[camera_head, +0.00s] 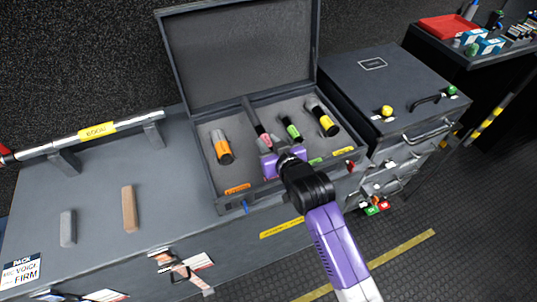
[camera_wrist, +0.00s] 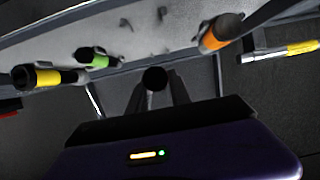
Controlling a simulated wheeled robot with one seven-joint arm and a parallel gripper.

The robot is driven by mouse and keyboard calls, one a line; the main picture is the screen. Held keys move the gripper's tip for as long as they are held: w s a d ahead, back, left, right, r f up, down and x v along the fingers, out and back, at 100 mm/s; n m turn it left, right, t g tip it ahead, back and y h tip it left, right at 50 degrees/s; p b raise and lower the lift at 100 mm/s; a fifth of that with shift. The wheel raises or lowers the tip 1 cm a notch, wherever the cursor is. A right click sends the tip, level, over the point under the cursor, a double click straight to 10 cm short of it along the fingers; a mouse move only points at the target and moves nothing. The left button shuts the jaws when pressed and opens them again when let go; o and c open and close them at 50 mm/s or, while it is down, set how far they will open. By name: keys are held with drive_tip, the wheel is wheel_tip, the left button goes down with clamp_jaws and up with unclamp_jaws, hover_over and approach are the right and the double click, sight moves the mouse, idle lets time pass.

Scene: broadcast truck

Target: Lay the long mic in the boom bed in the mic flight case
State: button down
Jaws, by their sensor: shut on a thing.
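The open mic flight case (camera_head: 227,187) stands on the counter with its lid up. My gripper (camera_head: 272,155) is over the front middle of the case, near the divider. It is shut on a dark mic with a pink band (camera_head: 263,139), whose far end points toward the back of the case. In the wrist view the mic's round dark end (camera_wrist: 155,79) shows between the fingers. I cannot tell if it touches the case floor. An orange-banded mic (camera_head: 221,147) lies in the left part. A green-banded mic (camera_head: 291,129) and a yellow-banded mic (camera_head: 322,118) lie on the right.
A long pole with a yellow label (camera_head: 97,130) rests on brackets at the back left. A grey block (camera_head: 67,228) and a brown block (camera_head: 129,209) lie on the counter. A drawer cabinet (camera_head: 375,75) with knobs stands to the right. The raised lid (camera_head: 240,50) bounds the back.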

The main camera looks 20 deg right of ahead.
drive_tip(key=shift+f, duration=2.95)
drive_tip(key=shift+f, duration=0.3)
drive_tip(key=c, duration=1.2)
unclamp_jaws()
drive_tip(key=shift+r, duration=0.3)
drive_tip(key=v, duration=1.2)
drive_tip(key=shift+s, duration=0.1)
